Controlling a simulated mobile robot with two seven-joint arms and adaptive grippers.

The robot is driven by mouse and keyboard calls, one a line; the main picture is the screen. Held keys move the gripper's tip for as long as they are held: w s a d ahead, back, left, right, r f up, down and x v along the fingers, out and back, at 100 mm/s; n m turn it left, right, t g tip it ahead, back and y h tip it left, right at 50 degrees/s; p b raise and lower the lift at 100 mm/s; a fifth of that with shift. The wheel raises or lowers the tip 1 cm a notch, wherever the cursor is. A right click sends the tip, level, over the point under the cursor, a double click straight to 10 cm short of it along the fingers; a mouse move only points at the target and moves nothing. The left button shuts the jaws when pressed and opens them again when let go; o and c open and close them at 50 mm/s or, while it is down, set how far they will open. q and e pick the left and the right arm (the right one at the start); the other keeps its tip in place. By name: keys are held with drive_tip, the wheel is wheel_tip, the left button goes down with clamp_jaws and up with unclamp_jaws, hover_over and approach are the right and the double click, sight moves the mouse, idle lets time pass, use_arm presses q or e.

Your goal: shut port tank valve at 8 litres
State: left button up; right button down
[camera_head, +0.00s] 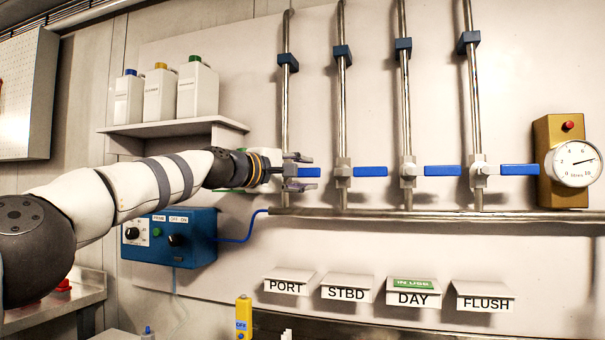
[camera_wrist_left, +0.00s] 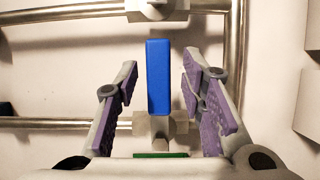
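The port valve, on the leftmost upright pipe (camera_head: 285,95), has a blue lever (camera_head: 309,172) pointing right, across the pipe. My left gripper (camera_head: 303,171) is at this lever and partly hides the valve. In the left wrist view the blue lever (camera_wrist_left: 158,78) lies between the two purple-padded fingers of my left gripper (camera_wrist_left: 159,68). The fingers are open, with a gap on each side of the lever. The round gauge (camera_head: 573,163) on the right has its needle pointing right and slightly up; its exact reading is too small to tell. My right gripper is not in view.
Three other valves have blue levers (camera_head: 370,171) (camera_head: 443,170) (camera_head: 520,169), all pointing right. Signs read PORT (camera_head: 285,287), STBD (camera_head: 346,293), DAY (camera_head: 411,299) and FLUSH (camera_head: 485,304); DAY carries a green IN USE tag. A blue control box (camera_head: 190,250) sits below my arm.

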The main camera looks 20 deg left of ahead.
use_arm(q)
drive_tip(key=shift+s+a+r, duration=0.1)
drive_tip(key=shift+s, duration=0.15)
drive_tip(key=v, duration=1.1)
drive_tip(key=shift+s, duration=0.25)
